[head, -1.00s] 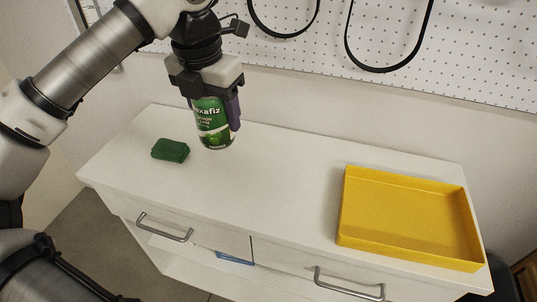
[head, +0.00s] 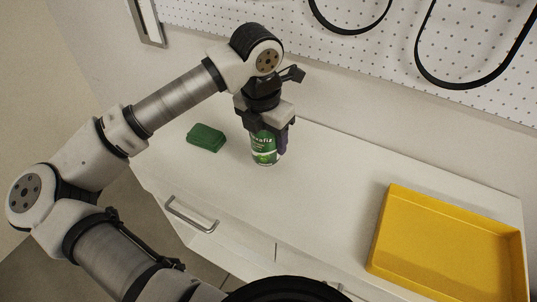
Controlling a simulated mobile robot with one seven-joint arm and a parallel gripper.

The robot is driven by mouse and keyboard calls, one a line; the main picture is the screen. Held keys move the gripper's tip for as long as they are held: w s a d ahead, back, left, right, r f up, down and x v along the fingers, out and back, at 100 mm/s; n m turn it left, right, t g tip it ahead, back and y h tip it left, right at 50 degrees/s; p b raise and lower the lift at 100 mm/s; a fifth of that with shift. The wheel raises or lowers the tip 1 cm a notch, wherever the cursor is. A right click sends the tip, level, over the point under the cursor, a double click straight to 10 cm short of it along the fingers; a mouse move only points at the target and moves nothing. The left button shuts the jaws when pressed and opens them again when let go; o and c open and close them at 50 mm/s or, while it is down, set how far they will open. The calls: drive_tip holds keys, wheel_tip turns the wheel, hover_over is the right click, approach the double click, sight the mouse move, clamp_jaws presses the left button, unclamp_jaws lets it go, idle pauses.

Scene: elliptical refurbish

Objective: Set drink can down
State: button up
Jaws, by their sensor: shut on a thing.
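A green and white drink can (head: 264,150) is upright at the white cabinet top, left of its middle in the head view. My gripper (head: 268,133) is above the can and shut around its upper part, which hides the can's top. The can's base is at or just over the surface; I cannot tell whether it touches.
A green sponge-like block (head: 206,138) lies left of the can. A yellow tray (head: 384,229) sits empty at the right of the white cabinet top (head: 335,190). The surface between can and tray is clear. A pegboard wall (head: 480,50) stands behind. A drawer handle (head: 190,216) sticks out in front.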

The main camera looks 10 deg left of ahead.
sight(267, 159)
wheel_tip(267, 159, down, 7)
drive_tip(key=shift+f+p, duration=0.15)
drive_tip(key=shift+p, duration=0.45)
drive_tip(key=shift+f, duration=0.1)
drive_tip(key=shift+f+b, duration=0.2)
drive_tip(key=shift+b, duration=0.15)
drive_tip(key=o, duration=1.2)
drive_tip(key=shift+r, duration=0.1)
drive_tip(key=r, duration=0.4)
drive_tip(key=s+r+b, duration=0.1)
drive_tip(key=r, duration=0.7)
drive_tip(key=shift+s+a+r, duration=0.1)
drive_tip(key=shift+s+a, duration=0.05)
drive_tip(key=shift+a, duration=0.2)
